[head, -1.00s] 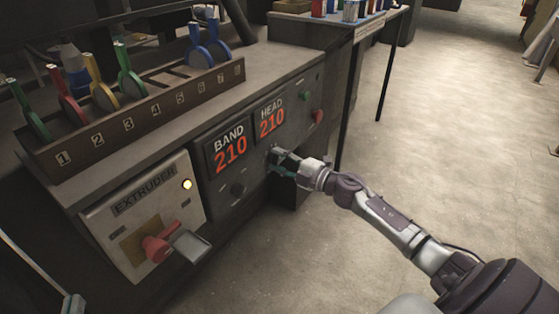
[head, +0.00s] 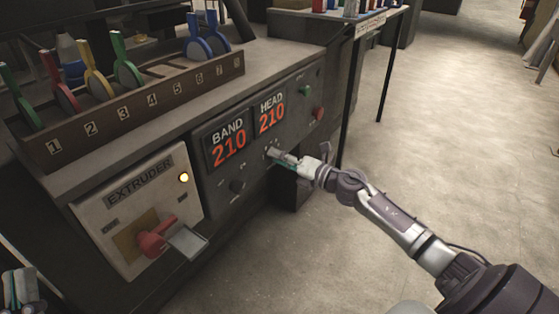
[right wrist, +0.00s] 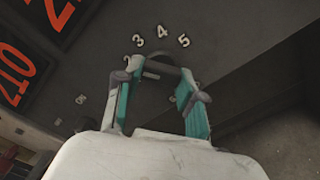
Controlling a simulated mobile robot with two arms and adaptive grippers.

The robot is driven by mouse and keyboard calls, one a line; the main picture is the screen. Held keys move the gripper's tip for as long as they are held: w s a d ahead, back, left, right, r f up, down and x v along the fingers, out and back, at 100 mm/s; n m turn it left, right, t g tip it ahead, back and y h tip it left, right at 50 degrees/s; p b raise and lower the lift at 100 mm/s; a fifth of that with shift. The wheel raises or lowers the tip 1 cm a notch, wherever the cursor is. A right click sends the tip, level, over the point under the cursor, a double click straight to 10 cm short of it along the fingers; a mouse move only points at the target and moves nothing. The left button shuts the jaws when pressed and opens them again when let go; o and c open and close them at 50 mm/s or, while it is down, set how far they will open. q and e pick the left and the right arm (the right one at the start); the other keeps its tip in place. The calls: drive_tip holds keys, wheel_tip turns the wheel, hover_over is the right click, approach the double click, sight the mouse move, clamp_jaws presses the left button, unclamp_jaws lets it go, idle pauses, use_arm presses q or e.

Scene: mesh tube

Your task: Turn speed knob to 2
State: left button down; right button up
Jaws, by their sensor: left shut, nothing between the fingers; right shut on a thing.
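My right gripper (head: 276,157) is at the control panel, just below the HEAD display. In the right wrist view its teal-padded fingers (right wrist: 160,88) are shut on a dark round knob (right wrist: 158,66). Pale numerals 3, 4 and 5 stand in an arc above the knob; a 2 is partly hidden by the left finger, and another numeral shows between the fingers at right. I cannot tell which number the knob points to. In the head view the gripper mostly hides this knob. My left gripper (head: 24,290) is at the bottom left corner, shut and empty, away from the panel.
A second dark knob (head: 237,187) sits below the BAND display (head: 228,145). The extruder box (head: 140,205) has a red switch (head: 157,238). Floor (head: 450,130) to the right is clear.

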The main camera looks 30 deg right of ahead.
use_arm(q)
drive_tip(key=shift+s+a+r+t+h, duration=0.1)
drive_tip(key=shift+s+r+t+h, duration=0.4)
drive_tip(key=shift+s+r+t, duration=0.3)
use_arm(e)
drive_tip(key=shift+f+n, duration=0.1)
drive_tip(key=shift+n, duration=0.6)
drive_tip(key=o, duration=1.2)
drive_tip(key=shift+c, duration=0.2)
drive_tip(key=v, duration=1.2)
